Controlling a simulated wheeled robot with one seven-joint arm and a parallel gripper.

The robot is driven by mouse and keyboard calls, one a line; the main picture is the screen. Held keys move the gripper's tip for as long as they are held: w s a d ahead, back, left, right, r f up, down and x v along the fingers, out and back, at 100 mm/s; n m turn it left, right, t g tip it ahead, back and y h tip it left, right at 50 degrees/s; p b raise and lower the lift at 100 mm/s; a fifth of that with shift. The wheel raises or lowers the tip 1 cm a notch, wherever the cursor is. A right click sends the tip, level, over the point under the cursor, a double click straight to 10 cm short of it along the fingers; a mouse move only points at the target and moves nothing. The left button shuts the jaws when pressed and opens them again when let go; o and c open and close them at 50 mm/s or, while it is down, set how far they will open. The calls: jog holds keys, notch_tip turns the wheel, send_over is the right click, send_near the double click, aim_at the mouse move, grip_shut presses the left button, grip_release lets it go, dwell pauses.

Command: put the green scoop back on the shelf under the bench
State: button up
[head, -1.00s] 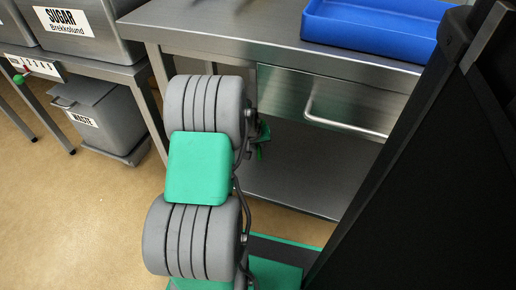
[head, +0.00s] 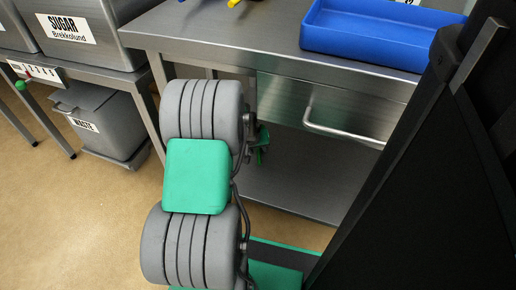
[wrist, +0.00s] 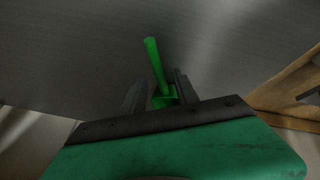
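The green scoop (wrist: 156,65) is between the two dark fingers of my gripper (wrist: 160,86) in the wrist view. My gripper looks shut on it, with the slim handle pointing out beyond the fingers. In the head view a small piece of green (head: 262,142), likely the scoop, shows just right of my arm, in front of the opening under the bench (head: 215,38). The rest of my gripper is mostly hidden there by the arm. The grey metal shelf (head: 300,188) lies low under the bench. A plain grey surface fills the wrist view behind the scoop; contact cannot be told.
A drawer front with a bar handle (head: 340,132) hangs under the benchtop, above the shelf. A blue tray (head: 375,38) stands on the bench. A waste bin (head: 103,118) and a sugar bin (head: 88,30) are at left. A large dark panel (head: 420,190) blocks the right.

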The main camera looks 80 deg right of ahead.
jog(key=p+v, duration=0.4)
jog(key=v, duration=0.6)
jog(key=shift+r, duration=0.2)
